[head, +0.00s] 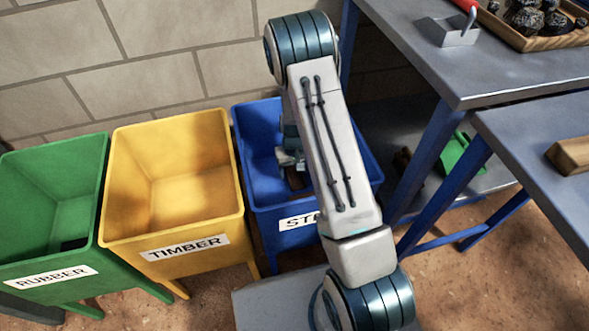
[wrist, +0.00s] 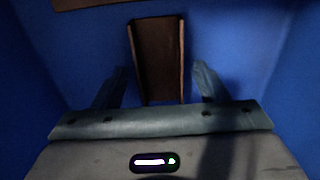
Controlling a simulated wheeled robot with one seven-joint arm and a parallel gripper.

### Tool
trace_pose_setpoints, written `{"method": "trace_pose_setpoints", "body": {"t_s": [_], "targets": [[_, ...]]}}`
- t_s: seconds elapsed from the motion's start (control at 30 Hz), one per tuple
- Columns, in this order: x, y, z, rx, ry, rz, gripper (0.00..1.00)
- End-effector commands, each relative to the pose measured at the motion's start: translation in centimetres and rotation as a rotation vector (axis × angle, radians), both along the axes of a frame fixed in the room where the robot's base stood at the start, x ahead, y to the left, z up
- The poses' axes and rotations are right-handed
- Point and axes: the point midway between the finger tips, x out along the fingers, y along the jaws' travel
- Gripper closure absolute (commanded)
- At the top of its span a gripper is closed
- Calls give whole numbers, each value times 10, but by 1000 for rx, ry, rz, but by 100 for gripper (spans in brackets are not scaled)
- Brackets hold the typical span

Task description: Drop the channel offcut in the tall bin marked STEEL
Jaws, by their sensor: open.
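The blue bin (head: 262,200) has a white label that reads "ST", the rest of it hidden behind my arm. My gripper (head: 290,160) is down inside this bin, partly covered by my arm. In the wrist view my gripper (wrist: 158,75) is open, its two fingers spread wide. The brown channel offcut (wrist: 157,55) shows between and beyond the fingers, with dark gaps on both sides, and neither finger touches it. Blue bin walls (wrist: 240,50) surround it. I cannot tell whether the offcut rests on the bin's bottom.
A yellow TIMBER bin (head: 175,185) and a green RUBBER bin (head: 55,215) stand to the left. A grey bench (head: 440,60) with a tray of dark rocks (head: 535,20) is at the right. A wooden block (head: 572,155) lies on the nearer table (head: 530,130).

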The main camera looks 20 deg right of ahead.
Motion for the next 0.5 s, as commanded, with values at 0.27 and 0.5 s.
{"method": "trace_pose_setpoints", "body": {"t_s": [0.27,0.5], "targets": [[1,0,60,0,-3,0,33],[0,0,104,0,-2,0,33]]}}
